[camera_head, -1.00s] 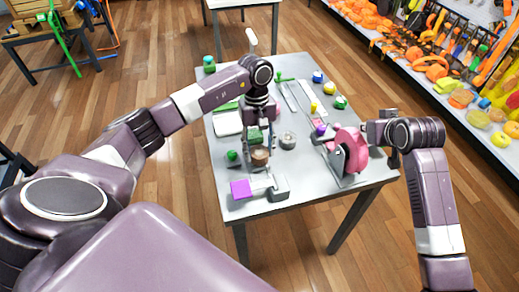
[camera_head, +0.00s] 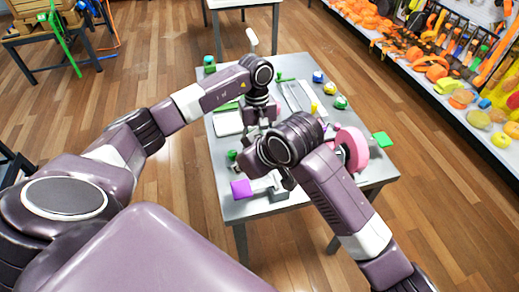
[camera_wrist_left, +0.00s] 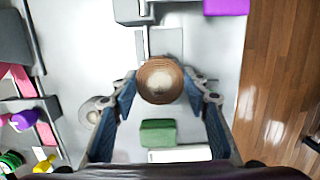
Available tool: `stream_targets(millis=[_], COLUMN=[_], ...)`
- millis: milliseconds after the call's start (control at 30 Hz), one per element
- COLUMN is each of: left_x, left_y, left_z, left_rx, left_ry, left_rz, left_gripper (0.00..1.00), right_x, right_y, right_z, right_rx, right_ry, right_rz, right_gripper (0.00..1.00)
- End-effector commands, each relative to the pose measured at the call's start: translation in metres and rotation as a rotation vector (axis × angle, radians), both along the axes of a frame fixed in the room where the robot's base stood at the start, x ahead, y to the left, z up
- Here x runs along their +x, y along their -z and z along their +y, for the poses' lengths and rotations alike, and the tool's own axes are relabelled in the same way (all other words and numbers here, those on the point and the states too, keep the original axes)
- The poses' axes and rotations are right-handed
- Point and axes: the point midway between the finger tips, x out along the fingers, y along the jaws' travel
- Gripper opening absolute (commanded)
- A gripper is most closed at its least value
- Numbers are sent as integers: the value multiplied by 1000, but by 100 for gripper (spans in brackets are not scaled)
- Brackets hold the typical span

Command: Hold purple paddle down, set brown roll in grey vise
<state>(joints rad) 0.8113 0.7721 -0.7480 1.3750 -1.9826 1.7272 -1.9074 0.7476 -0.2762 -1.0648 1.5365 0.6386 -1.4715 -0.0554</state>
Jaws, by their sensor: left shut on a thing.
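The brown roll (camera_wrist_left: 160,82) sits between the two fingers of my left gripper (camera_wrist_left: 161,92) in the left wrist view. The gripper is shut on it above the table, and the roll is hidden in the head view by my right arm. The purple paddle (camera_head: 241,189) lies at the near left of the table; its edge also shows in the left wrist view (camera_wrist_left: 225,6). The grey vise (camera_head: 277,191) is beside it, on the right. My right gripper (camera_head: 288,180) is over the vise area, partly covered by its own wrist; its finger opening is unclear.
A green block (camera_wrist_left: 158,133) and a round grey thing (camera_wrist_left: 95,108) are near my left fingers.

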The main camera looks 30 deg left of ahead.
Motion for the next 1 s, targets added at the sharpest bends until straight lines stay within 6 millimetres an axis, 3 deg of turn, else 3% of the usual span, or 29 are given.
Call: stream_targets(millis=[533,1000], left_x=[0,0], left_y=[0,0], left_z=[0,0], left_rx=[0,0], left_ry=[0,0], left_rz=[0,0], left_gripper=[17,17], right_x=[-2,-1], right_y=[59,69], right_z=[0,0], right_rx=[-3,-1], right_ry=[-3,-3], right_rz=[2,1], right_gripper=[0,0])
